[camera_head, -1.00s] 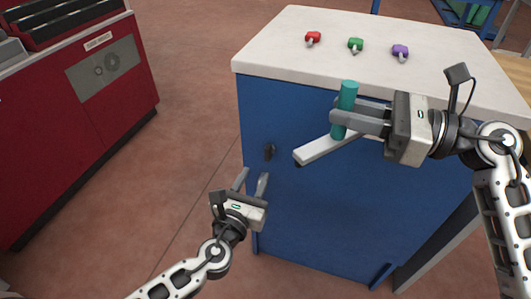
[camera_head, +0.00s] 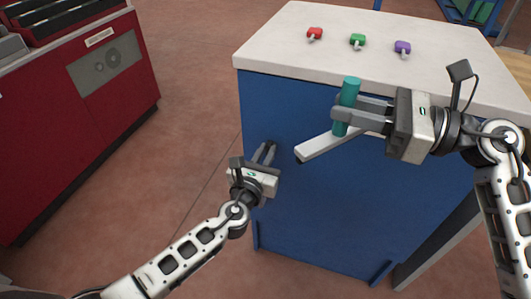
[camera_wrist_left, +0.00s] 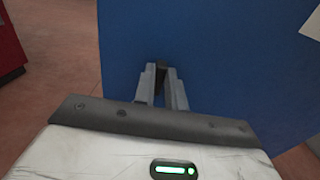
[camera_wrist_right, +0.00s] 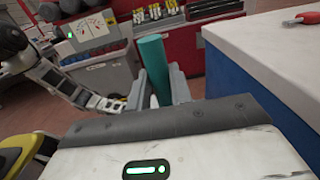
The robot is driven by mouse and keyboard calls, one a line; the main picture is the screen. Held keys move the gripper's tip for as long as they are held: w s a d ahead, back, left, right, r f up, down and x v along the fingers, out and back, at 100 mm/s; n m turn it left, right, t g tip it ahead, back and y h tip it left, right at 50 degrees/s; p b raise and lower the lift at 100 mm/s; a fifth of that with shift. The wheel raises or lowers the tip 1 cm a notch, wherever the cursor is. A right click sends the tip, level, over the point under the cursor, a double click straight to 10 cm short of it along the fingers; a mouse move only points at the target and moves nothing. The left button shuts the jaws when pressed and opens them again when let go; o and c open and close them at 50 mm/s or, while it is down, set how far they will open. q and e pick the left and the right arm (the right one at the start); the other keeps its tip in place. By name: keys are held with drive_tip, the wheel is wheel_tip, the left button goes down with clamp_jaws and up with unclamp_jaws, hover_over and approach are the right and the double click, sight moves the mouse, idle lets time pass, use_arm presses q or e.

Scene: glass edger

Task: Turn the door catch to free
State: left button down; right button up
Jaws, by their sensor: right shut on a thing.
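My right gripper (camera_head: 345,107) is shut on a teal upright handle (camera_head: 350,91), which stands on a white bar (camera_head: 325,145) at the cabinet front. The teal handle also shows between the right fingers in the right wrist view (camera_wrist_right: 155,68).
The blue cabinet (camera_head: 330,215) has a pale worktop (camera_head: 450,70) with a red (camera_head: 314,34), a green (camera_head: 357,40) and a purple (camera_head: 402,47) small piece on it. A red machine (camera_head: 60,130) stands at the left. Bare floor lies between them.

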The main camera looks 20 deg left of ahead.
sight(345, 141)
use_arm(q)
drive_tip(key=shift+f, duration=0.1)
use_arm(e)
drive_tip(key=shift+f, duration=0.15)
wheel_tip(345, 141, down, 2)
drive_tip(key=b, duration=0.2)
drive_tip(key=shift+f+b, duration=0.15)
drive_tip(key=shift+b, duration=0.2)
wheel_tip(345, 141, down, 3)
drive_tip(key=b, duration=0.2)
drive_tip(key=shift+r+b, duration=0.2)
drive_tip(key=shift+b, duration=0.1)
drive_tip(key=shift+f+b, duration=0.45)
use_arm(q)
drive_tip(key=shift+a+f+n, duration=0.2)
drive_tip(key=shift+n, duration=2.75)
drive_tip(key=shift+a+f+n, duration=0.15)
drive_tip(key=shift+a+n, duration=0.05)
drive_tip(key=shift+n, duration=2.8)
drive_tip(key=shift+a+f+n, duration=0.2)
drive_tip(key=shift+n, duration=2.75)
use_arm(e)
drive_tip(key=shift+f, duration=0.2)
use_arm(q)
drive_tip(key=c, duration=1.4)
unclamp_jaws()
drive_tip(key=shift+c, duration=0.2)
